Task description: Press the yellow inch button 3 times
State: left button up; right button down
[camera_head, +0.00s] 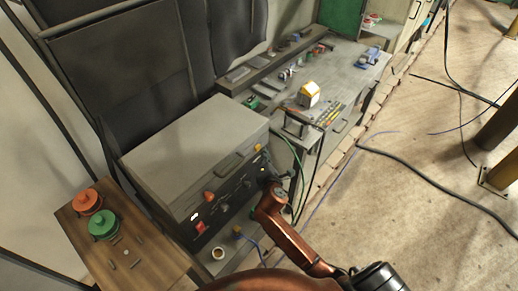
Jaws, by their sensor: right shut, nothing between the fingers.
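A grey box-shaped machine (195,150) has a dark control panel (232,200) on its front. A small yellow spot (257,148) shows near the panel's upper right end; it may be the yellow inch button, but it is too small to be sure. An orange knob (208,197) and a red switch (200,227) sit at the panel's left end. My right gripper (268,177) is dark and shut, with nothing in it, close in front of the panel's right end. I cannot tell whether it touches the panel. My left gripper is out of view.
A wooden top (75,232) at left holds a red spool (87,201) and a green spool (103,225). A cup (218,253) stands below the panel. A cluttered grey workbench (345,68) is behind. Cables cross the open floor (430,180) at right.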

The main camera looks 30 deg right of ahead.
jog(key=shift+w+a, duration=0.15)
jog(key=shift+w, duration=0.15)
jog(key=shift+w+a, duration=0.2)
jog(key=shift+w, duration=0.25)
dwell(0.8)
jog(key=shift+s+d+p, duration=0.35)
jog(key=shift+s+p, duration=0.4)
jog(key=shift+s, duration=0.1)
jog(key=s, duration=0.1)
jog(key=s+d+p, duration=0.1)
jog(key=s, duration=0.1)
jog(key=s+d+p, duration=0.1)
jog(key=shift+s, duration=0.3)
dwell(2.0)
